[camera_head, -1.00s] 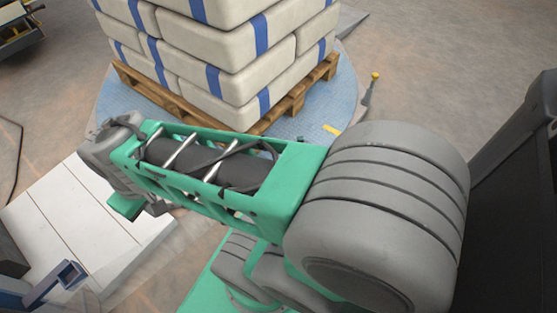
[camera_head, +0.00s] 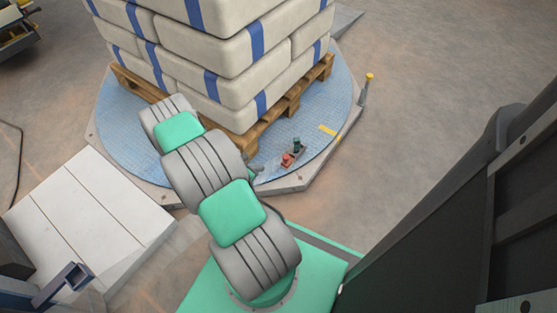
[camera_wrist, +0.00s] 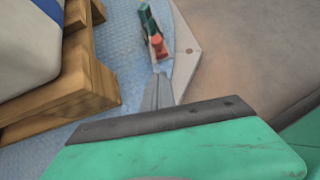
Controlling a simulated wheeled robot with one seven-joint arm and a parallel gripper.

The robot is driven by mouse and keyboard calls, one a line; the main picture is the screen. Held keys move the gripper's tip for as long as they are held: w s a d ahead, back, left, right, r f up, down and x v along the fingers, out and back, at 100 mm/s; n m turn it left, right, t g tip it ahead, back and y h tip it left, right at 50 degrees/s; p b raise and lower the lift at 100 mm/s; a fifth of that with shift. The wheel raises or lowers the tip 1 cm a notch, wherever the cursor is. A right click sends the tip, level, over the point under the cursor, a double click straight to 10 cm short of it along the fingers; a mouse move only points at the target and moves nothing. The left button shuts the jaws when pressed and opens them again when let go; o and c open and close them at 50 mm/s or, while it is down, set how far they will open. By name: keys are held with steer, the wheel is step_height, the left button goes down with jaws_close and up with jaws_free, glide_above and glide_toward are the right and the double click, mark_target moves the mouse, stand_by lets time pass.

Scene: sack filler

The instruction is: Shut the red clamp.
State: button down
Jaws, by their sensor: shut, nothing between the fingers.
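The red clamp (camera_head: 287,158) is a small red part near the edge of the blue round turntable, close to the pallet's near corner. A dark green part stands right beside it. In the wrist view the red clamp (camera_wrist: 157,47) is at top centre, just beyond my fingertips. My gripper (camera_wrist: 159,76) is shut and empty, pointing at the clamp with a small apparent gap. In the head view my gripper (camera_head: 256,171) is mostly hidden behind my arm, left of the clamp. I cannot tell from these views how far the clamp is open.
A wooden pallet (camera_head: 258,131) stacked with white, blue-striped sacks (camera_head: 215,85) stands on the turntable (camera_head: 115,135), close to the clamp. A yellow-topped post (camera_head: 368,88) stands at the turntable's right edge. A white ramp (camera_head: 95,215) lies at left. Floor to the right is clear.

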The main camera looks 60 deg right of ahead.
mark_target(288, 158)
steer(key=b+x, duration=0.4)
steer(key=x, duration=0.5)
steer(key=shift+f+b, duration=0.35)
steer(key=shift+f, duration=0.05)
steer(key=d, duration=0.2)
steer(key=s+d+b, duration=0.1)
steer(key=shift+d+f, duration=0.15)
steer(key=shift+d, duration=0.2)
steer(key=shift+s+d, duration=0.15)
steer(key=shift+d, duration=0.2)
